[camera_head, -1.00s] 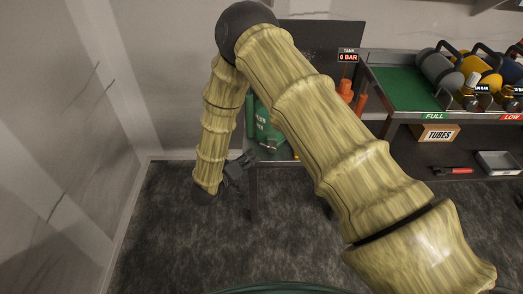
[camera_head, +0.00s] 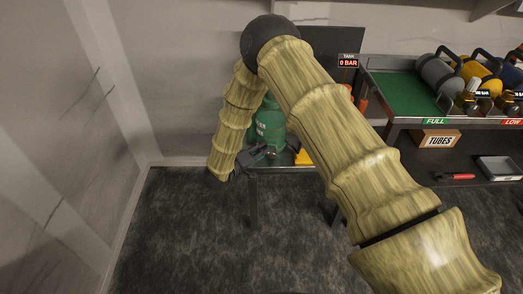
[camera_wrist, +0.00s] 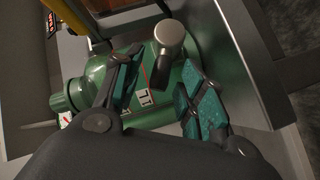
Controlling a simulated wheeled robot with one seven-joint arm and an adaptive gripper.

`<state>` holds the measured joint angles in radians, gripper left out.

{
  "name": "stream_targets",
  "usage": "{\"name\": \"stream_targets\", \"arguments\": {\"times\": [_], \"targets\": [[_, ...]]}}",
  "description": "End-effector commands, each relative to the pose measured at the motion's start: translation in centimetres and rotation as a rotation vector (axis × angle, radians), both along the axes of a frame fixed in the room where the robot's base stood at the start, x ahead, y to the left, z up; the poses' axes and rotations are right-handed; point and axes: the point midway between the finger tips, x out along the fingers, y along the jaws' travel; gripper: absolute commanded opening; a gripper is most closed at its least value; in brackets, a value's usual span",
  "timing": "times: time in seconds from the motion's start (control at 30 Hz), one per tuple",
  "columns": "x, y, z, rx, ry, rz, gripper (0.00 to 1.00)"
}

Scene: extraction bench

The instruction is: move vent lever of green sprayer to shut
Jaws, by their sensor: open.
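The green sprayer (camera_head: 268,125) stands on the bench, partly hidden behind my arm in the head view. In the wrist view, the sprayer's green body (camera_wrist: 92,72) fills the middle. A lever with a rounded silver end (camera_wrist: 170,33) and a dark stem rises from its top, beside white and red markings (camera_wrist: 146,98). My gripper (camera_wrist: 161,84) is open, with teal pads on either side of the lever's dark stem. Whether a pad touches the lever I cannot tell. In the head view my gripper (camera_head: 252,157) is at the sprayer's front.
A green knob (camera_wrist: 62,103) and a small gauge (camera_wrist: 66,119) sit at the sprayer's side. A yellow object (camera_head: 303,157) is right of the sprayer. A shelf with a green mat (camera_head: 405,90), cylinders and a TUBES box (camera_head: 436,140) stands further right. A wall closes the left.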

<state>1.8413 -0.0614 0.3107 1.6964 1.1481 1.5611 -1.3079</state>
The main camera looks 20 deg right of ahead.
Motion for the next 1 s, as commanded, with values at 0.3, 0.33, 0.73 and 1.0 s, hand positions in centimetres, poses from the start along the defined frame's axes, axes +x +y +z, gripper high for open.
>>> {"name": "stream_targets", "arguments": {"times": [0.3, 0.33, 0.73, 1.0], "targets": [[0.54, -0.82, -0.2, -0.001, 0.0, 0.002, 0.41], [0.54, -0.82, -0.2, -0.001, 0.0, 0.002, 0.41], [0.53, -0.8, -0.18, -0.001, 0.0, 0.002, 0.0], [0.5, -0.9, 0.04, 0.02, -0.004, 0.001, 0.0]]}}
